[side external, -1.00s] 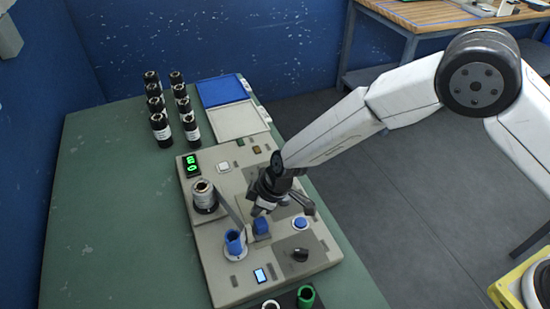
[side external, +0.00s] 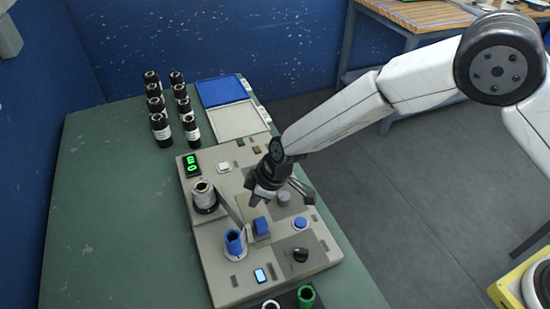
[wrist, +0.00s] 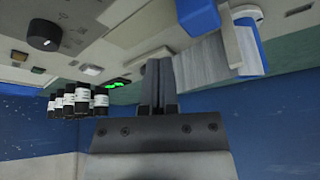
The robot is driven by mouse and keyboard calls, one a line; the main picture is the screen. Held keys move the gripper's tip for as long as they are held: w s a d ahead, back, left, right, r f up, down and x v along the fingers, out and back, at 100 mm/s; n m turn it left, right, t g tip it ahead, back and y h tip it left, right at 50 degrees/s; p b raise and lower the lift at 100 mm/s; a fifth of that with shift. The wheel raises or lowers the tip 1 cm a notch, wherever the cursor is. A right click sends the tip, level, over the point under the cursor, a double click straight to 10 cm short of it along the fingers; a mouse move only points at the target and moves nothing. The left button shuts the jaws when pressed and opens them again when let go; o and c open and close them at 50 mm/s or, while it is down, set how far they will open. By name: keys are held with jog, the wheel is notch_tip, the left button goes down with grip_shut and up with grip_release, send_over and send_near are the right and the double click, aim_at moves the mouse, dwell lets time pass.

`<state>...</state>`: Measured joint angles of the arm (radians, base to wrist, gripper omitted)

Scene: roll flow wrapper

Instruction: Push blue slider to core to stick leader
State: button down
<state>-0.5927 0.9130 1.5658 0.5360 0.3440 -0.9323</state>
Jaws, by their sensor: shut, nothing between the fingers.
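The blue slider (side external: 261,225) is a small block on the grey machine panel, just right of the blue core (side external: 235,242). A thin grey leader strip (side external: 229,212) runs from the film roll (side external: 204,195) toward the core. I cannot tell whether the slider presses the leader against the core. In the wrist view, a blue block (wrist: 197,15), likely the slider, is at the top, with the blue core (wrist: 247,45) to its right. My gripper (side external: 254,200) is shut and empty, above and behind the slider, apart from it. Its fingers (wrist: 158,68) are together in the wrist view.
The panel holds a black knob (side external: 300,255), a blue round button (side external: 300,223), a grey round knob (side external: 283,198) and a green display (side external: 192,164). Several black-capped rolls (side external: 161,130) stand at the back left. Blue and white trays (side external: 225,90) lie behind. The left table is clear.

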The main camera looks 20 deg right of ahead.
jog(key=shift+r, duration=2.4)
jog(key=s+d+r+m+h, duration=0.1)
jog(key=s+d+r+m, duration=0.15)
jog(key=d, duration=0.75)
jog(key=s+d+r+m+h, duration=0.1)
jog(key=s+d+r+m, duration=0.2)
jog(key=d, duration=0.8)
jog(key=s+d+r+m+h, duration=0.1)
jog(key=s+d+m+h, duration=0.1)
jog(key=s+d+m, duration=0.4)
jog(key=s+d, duration=0.5)
jog(key=d, duration=0.2)
jog(key=shift+s+r, duration=0.25)
jog(key=shift+m, duration=0.25)
